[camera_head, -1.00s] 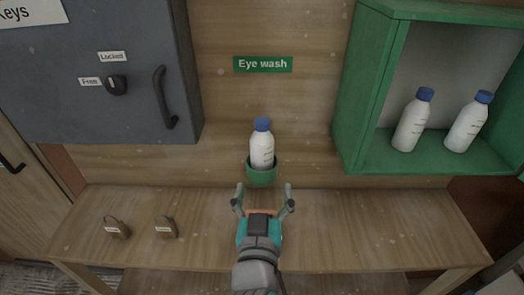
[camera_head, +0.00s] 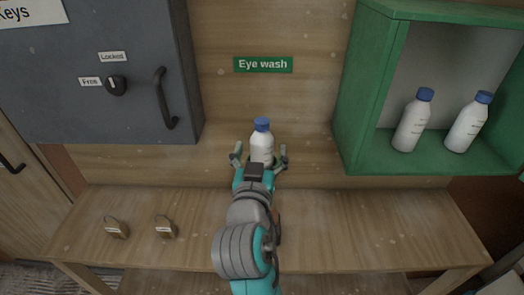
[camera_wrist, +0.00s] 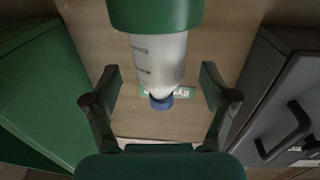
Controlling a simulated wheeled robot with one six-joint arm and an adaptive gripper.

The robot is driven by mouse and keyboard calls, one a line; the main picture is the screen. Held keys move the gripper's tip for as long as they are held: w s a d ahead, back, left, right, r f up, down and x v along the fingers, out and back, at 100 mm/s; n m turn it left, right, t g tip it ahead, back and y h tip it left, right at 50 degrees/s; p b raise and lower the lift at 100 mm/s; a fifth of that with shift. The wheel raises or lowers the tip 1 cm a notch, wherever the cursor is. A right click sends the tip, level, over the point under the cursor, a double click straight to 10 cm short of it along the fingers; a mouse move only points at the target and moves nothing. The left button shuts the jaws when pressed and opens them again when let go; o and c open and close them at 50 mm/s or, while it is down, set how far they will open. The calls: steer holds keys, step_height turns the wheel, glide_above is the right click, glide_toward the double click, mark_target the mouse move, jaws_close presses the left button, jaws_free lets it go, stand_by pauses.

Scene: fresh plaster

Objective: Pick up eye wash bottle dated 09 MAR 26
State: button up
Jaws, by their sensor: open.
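A white eye wash bottle with a blue cap (camera_head: 262,139) stands upright in a green holder on the wooden wall, below the Eye wash sign. The holder is hidden by my gripper in the head view but shows in the wrist view (camera_wrist: 155,15). My gripper (camera_head: 259,151) is open, with one finger on each side of the bottle and gaps between. In the wrist view the bottle (camera_wrist: 158,62) appears upside down between the fingers. Its print is too small to read. Two similar bottles, a left one (camera_head: 412,122) and a right one (camera_head: 467,124), stand in the green cabinet.
The green cabinet (camera_head: 357,100) is on the right, and a grey key cabinet (camera_head: 60,80) with a handle is on the left. Two padlocks (camera_head: 116,228) (camera_head: 165,228) lie on the wooden bench (camera_head: 370,225). The bench's right side is clear.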

mark_target(261, 150)
steer(key=shift+w+d, duration=0.1)
steer(key=shift+w, duration=1.4)
steer(key=c, duration=1.5)
steer(key=shift+r, duration=0.2)
